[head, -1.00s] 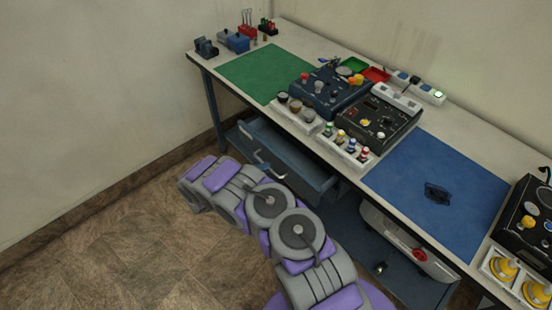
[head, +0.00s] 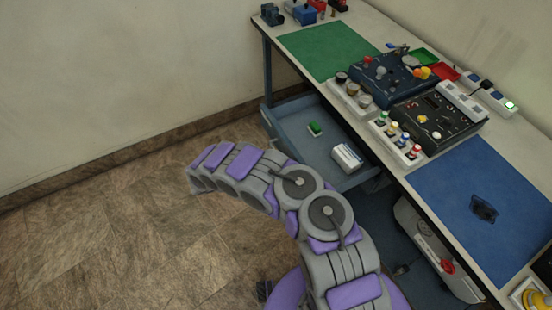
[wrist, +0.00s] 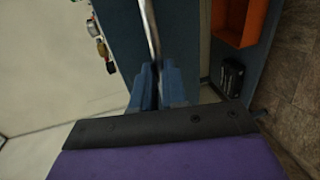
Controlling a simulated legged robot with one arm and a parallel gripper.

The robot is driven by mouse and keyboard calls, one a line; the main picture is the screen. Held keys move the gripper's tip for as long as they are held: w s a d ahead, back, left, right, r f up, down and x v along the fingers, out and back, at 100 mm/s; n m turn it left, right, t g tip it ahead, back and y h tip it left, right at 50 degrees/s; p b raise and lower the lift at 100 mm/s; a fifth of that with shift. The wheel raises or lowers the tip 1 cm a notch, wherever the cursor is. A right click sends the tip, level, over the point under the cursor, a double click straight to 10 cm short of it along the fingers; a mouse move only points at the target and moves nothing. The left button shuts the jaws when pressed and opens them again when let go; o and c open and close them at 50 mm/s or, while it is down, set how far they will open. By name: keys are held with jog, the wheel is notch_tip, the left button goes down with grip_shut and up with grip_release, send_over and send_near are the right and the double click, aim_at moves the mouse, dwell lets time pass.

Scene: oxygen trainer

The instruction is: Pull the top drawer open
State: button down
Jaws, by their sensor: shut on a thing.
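The top drawer (head: 293,128) under the workbench stands well open in the head view, its blue-grey inside showing. A small green item (head: 315,129) and a white box (head: 346,157) lie in it. In the wrist view, the blue fingers of my gripper (wrist: 157,88) are closed around the metal bar handle (wrist: 150,35) on the blue drawer front (wrist: 181,40). The head view shows my arm, but the gripper and handle are hidden there.
The workbench (head: 376,28) carries control boxes (head: 430,118), a green mat (head: 328,48) and a blue mat (head: 470,180). A white case (head: 430,250) is below. The wrist view shows an orange bin (wrist: 240,22) and a black item (wrist: 232,77). Floor (head: 110,230) at left is clear.

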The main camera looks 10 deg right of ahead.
jog(key=shift+s+f, duration=0.1)
jog(key=shift+f, duration=0.1)
jog(key=c, duration=1.4)
grip_release()
jog(key=shift+o, duration=1.2)
jog(key=shift+r, duration=0.1)
jog(key=p+v, duration=0.2)
jog(key=v, duration=1.5)
jog(key=shift+a, duration=0.25)
